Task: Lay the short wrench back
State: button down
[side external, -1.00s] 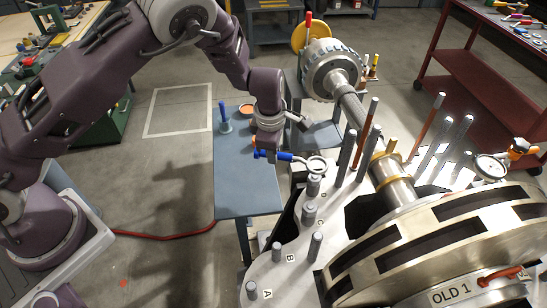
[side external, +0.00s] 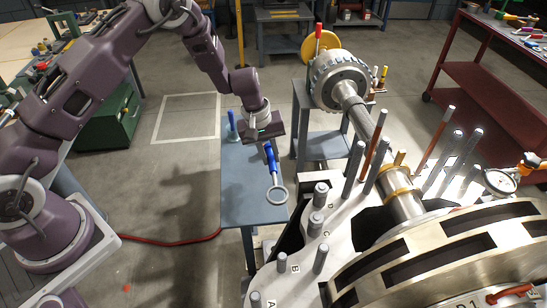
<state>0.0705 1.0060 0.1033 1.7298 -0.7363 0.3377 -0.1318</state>
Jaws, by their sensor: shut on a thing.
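The short wrench has a blue handle (side external: 271,160) and a grey ring head (side external: 277,195). My gripper (side external: 266,140) is shut on the handle near its far end. The ring hangs out toward the front of the picture, over the right part of the blue-grey side table (side external: 245,205). I cannot tell how far above the table top the wrench is. The jaws themselves are mostly hidden by the gripper body.
A blue-handled tool (side external: 232,125) stands at the table's back left. The casing's pale flange with upright studs (side external: 318,222) is close on the right of the table. A geared shaft (side external: 345,88) stands behind. The table's front left is clear.

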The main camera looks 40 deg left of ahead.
aim_at(269, 179)
jog(key=shift+s+a+x, duration=0.15)
jog(key=shift+x, duration=0.85)
jog(key=shift+s+a+x, duration=0.15)
jog(key=shift+x, duration=0.85)
jog(key=shift+s+a+x, duration=0.1)
jog(key=shift+s+x, duration=0.05)
jog(key=shift+x, duration=0.9)
jog(key=shift+f, duration=0.35)
jog(key=c, duration=0.8)
grip_release()
jog(key=shift+s, duration=0.15)
jog(key=shift+w+d+v, duration=0.15)
jog(key=shift+w+v, duration=0.05)
jog(key=shift+v, duration=0.95)
jog(key=shift+w+d+v, duration=0.15)
jog(key=shift+v, duration=0.95)
jog(key=shift+w+d+v, duration=0.15)
jog(key=shift+w+v, duration=0.05)
jog(key=shift+v, duration=0.95)
jog(key=shift+r, duration=0.15)
